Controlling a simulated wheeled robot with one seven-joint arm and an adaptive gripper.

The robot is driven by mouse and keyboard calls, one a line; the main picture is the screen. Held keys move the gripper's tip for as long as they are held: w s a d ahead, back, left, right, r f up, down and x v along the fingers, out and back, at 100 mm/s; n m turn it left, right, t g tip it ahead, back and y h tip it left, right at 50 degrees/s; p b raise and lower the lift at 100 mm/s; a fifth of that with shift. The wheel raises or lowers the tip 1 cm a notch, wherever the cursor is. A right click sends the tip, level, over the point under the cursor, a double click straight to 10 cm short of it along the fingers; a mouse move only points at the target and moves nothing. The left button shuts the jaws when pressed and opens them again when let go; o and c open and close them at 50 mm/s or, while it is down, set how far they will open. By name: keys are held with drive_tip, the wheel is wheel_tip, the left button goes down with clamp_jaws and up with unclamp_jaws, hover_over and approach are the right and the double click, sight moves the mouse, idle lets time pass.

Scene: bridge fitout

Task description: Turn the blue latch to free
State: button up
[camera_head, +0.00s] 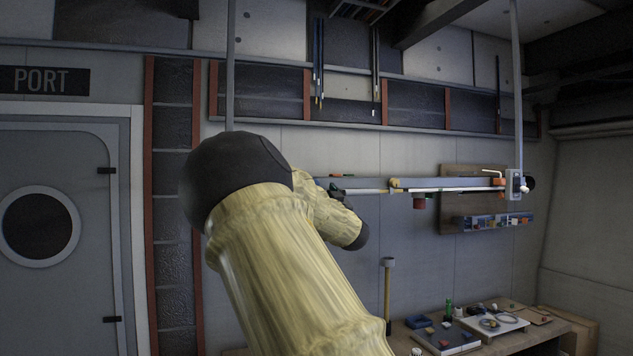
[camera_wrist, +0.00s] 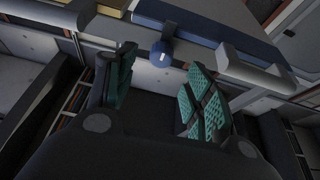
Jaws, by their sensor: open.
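The blue latch (camera_wrist: 162,50), a small round blue knob with a white mark, sits below a dark tab on the blue edge of a beam in the wrist view. My gripper (camera_wrist: 160,72) is open, with its green-padded fingers apart. The knob shows between and beyond the fingertips, and nothing is held. I cannot tell the exact gap to it. In the head view my arm covers much of the middle, and my gripper's dark end (camera_head: 338,191) is partly seen at the left end of the rail. I cannot make out the latch there.
The long rail (camera_head: 450,184) runs right with a red block (camera_head: 420,201) under it. A blue rack (camera_head: 495,222) hangs on a brown board. A bench below holds several small parts and trays (camera_head: 500,322). A grey handle (camera_wrist: 255,72) stands right of the latch.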

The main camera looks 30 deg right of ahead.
drive_tip(key=shift+p+x, duration=1.45)
drive_tip(key=shift+x, duration=1.5)
drive_tip(key=shift+f, duration=0.1)
drive_tip(key=c, duration=1)
